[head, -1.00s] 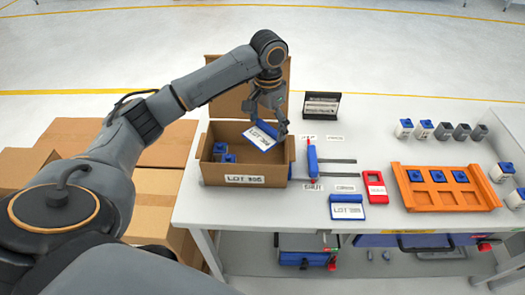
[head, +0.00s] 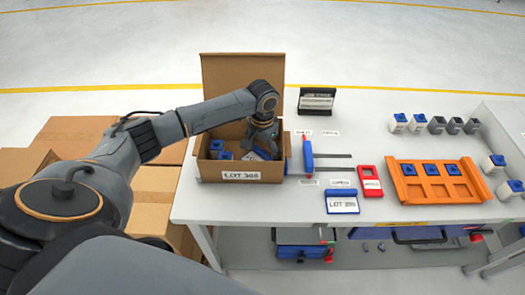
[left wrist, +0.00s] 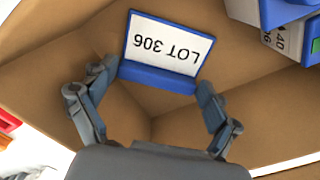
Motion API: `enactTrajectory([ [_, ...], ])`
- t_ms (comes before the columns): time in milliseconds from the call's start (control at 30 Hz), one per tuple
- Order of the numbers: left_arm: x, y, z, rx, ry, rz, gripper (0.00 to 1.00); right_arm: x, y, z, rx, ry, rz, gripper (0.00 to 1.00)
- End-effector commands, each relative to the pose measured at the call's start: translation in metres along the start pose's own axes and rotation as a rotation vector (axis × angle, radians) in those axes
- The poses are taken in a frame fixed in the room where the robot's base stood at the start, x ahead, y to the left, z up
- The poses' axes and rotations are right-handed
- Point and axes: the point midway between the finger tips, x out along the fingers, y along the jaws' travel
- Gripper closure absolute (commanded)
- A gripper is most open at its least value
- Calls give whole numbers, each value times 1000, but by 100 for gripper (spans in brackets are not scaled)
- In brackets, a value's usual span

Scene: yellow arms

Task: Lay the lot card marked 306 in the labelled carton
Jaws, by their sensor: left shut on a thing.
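The labelled carton (head: 210,172) stands open at the left of the table, its lid flap raised at the back; its front label appears to read LOT 306. My left gripper (head: 264,151) reaches down inside its right part. In the left wrist view the gripper (left wrist: 157,84) is shut on the lot card (left wrist: 168,44), with a finger at each end of its blue edge. The card is white with a blue border and reads LOT 306, upside down in that view. It is inside the carton walls; whether it touches the floor I cannot tell. My right gripper is out of view.
Blue-topped blocks (head: 217,146) sit in the carton's left part. Another blue-edged lot card (head: 342,205) lies at the table front. A blue-handled tool (head: 308,155), a red device (head: 370,181) and an orange tray (head: 407,191) lie to the right.

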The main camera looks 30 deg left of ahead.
Motion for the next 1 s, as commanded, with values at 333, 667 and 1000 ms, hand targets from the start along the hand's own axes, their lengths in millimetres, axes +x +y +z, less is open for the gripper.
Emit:
enactTrajectory([
  [333, 2, 0, 0, 0, 0, 0, 0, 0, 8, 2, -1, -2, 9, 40],
  [667, -2, 0, 0, 0, 2, -1, 0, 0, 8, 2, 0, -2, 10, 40],
  [1000, -62, -1, -1, 1, 5, -1, 0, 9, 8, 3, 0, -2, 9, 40],
])
